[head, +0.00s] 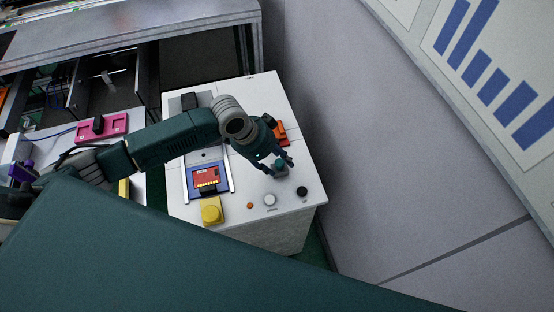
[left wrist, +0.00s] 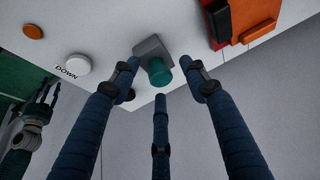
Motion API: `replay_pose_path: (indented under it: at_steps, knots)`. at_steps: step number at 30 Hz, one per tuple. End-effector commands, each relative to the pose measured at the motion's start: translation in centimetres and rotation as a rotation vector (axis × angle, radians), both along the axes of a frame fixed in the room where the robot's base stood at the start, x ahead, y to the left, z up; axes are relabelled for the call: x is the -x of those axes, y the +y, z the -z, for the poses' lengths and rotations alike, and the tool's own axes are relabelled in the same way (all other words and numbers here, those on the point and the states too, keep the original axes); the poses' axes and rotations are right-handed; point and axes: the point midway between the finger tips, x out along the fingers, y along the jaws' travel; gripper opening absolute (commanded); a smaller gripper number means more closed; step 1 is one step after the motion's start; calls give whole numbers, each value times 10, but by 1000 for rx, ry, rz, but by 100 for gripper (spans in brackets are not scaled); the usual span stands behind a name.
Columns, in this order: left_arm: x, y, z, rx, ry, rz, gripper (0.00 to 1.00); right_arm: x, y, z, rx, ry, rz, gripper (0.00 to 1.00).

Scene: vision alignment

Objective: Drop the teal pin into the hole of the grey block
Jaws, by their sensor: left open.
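The teal pin (left wrist: 159,72) shows in the left wrist view as a short round piece at the grey block (left wrist: 150,48). I cannot tell how deep it sits, and the block's hole is hidden. My left gripper (head: 284,163) is above the white cabinet top in the head view. Its three blue fingers are spread open around the pin in the left wrist view (left wrist: 160,76), with gaps between them and the pin. A gripper that looks like my right one (left wrist: 38,112) shows at the left edge of the left wrist view; its jaws are unclear.
The white cabinet (head: 240,110) carries a black knob (head: 302,191), a white button (head: 270,200), an orange button (head: 250,205) and a yellow block (head: 211,211). An orange-red object (left wrist: 250,18) lies near the grey block. A grey wall (head: 360,150) stands to the right.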

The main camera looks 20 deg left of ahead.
Motion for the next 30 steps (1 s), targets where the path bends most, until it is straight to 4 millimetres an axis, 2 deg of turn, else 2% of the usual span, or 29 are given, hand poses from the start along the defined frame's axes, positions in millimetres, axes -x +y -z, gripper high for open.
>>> replay_pose_path:
  at_steps: [4, 7, 15, 21, 30]
  knots:
    - [1, 2, -5, 0, -2, 0, 45, 0, -1, 0, 1, 0, 0, 40]
    - [3, 7, -17, -1, -4, -1, 45, 0, -1, 0, 1, 0, 0, 40]
    - [17, 26, -69, -1, -4, -1, 45, 0, -1, 0, 1, 0, 0, 40]
    - [26, 36, -98, -1, -2, -1, 45, 0, -1, 0, 1, 0, 0, 40]
    - [30, 39, -110, 1, 1, 0, 45, 0, -1, 0, 1, 0, 0, 40]
